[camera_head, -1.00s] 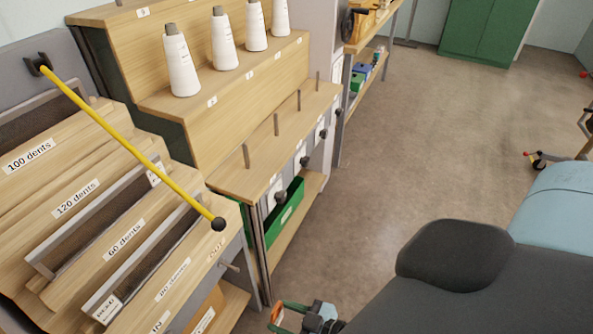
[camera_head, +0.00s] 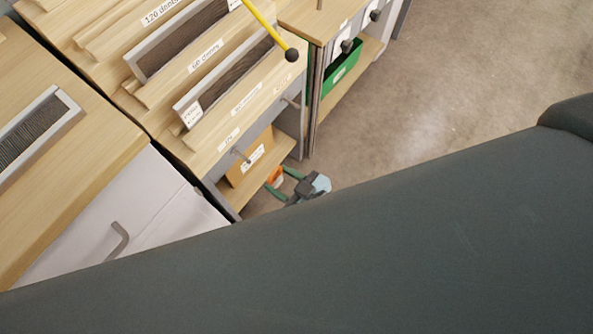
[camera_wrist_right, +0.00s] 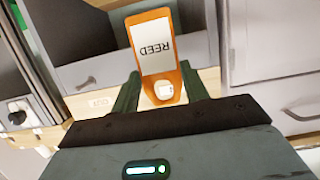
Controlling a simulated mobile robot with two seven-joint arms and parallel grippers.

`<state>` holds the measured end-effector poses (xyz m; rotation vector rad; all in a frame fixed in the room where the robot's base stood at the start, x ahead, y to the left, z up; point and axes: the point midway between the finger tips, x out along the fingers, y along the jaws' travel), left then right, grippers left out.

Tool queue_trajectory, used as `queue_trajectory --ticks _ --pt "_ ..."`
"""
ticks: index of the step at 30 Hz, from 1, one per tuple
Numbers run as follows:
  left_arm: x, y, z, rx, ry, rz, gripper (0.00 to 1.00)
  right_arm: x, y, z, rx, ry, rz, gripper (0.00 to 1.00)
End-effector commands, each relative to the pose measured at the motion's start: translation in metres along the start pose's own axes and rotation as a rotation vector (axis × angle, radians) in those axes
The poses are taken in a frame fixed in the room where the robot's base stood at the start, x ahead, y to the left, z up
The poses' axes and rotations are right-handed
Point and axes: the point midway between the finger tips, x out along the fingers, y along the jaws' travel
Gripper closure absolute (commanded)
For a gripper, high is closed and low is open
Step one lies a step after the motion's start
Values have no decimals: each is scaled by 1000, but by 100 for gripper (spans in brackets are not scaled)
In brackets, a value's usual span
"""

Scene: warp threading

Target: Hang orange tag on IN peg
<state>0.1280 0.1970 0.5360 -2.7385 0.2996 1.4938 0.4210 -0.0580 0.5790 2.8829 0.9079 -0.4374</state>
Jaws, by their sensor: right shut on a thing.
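The orange tag (camera_wrist_right: 143,29) has a white label reading REED, upside down in the right wrist view. A pale round spot, perhaps its hole, shows near the fingers. My right gripper (camera_wrist_right: 160,88) is shut on the tag. In the head view the gripper (camera_head: 277,179) and the tag (camera_head: 275,177) are low, to the right of and below the IN peg (camera_head: 241,156), apart from it. The IN peg sticks out from the rack front below its small label (camera_head: 228,139). A second peg, under the OUT label (camera_head: 283,84), is further right. My left gripper is not in view.
The reed rack (camera_head: 165,135) carries several reeds. An orange-brown labelled box (camera_head: 247,168) sits on the shelf below the IN peg. A yellow rod with a black ball end (camera_head: 291,55) overhangs the rack. Open floor (camera_head: 430,90) lies to the right.

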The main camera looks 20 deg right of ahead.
Motion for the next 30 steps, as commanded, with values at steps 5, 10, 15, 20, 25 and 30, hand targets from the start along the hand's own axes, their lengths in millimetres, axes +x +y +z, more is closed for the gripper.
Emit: queue_trajectory --ticks 5,10,15,20,25,30 --pt "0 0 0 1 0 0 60 6 -6 -3 -9 0 -14 77" --pt "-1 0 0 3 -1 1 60 7 -7 -3 -11 -1 -17 77" --pt "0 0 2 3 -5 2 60 8 -7 -4 -10 0 -17 77" --pt "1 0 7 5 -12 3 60 14 -7 -4 -10 1 -16 77" --pt "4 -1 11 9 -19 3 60 23 -7 -6 -9 0 -17 77" --pt "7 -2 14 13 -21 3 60 31 -7 -8 -9 1 -17 77"
